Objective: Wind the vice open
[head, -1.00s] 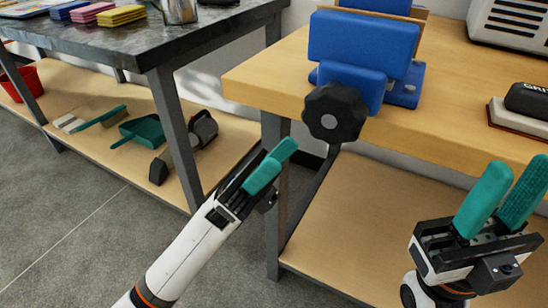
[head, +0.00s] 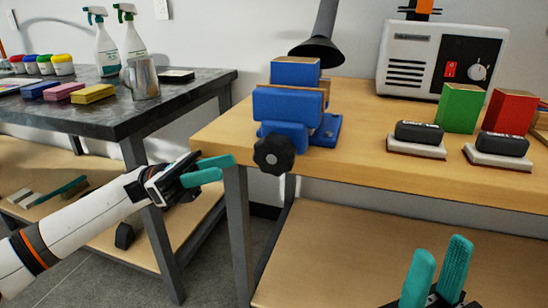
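The blue vice (head: 290,106) stands at the left front corner of the wooden workbench. Its dark lobed knob (head: 273,154) faces me, just past the bench's front edge. A brownish piece shows between or behind its blue jaws; I cannot tell whether it is gripped. My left gripper (head: 217,168) has teal fingers, is open and empty, and points right, a short way left of the knob and apart from it. My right gripper (head: 440,268) is open and empty, low at the bottom right, below the bench edge and well away from the vice.
A white machine (head: 440,58) and a dark lamp (head: 319,45) stand behind. A dark table (head: 180,112) is at the left.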

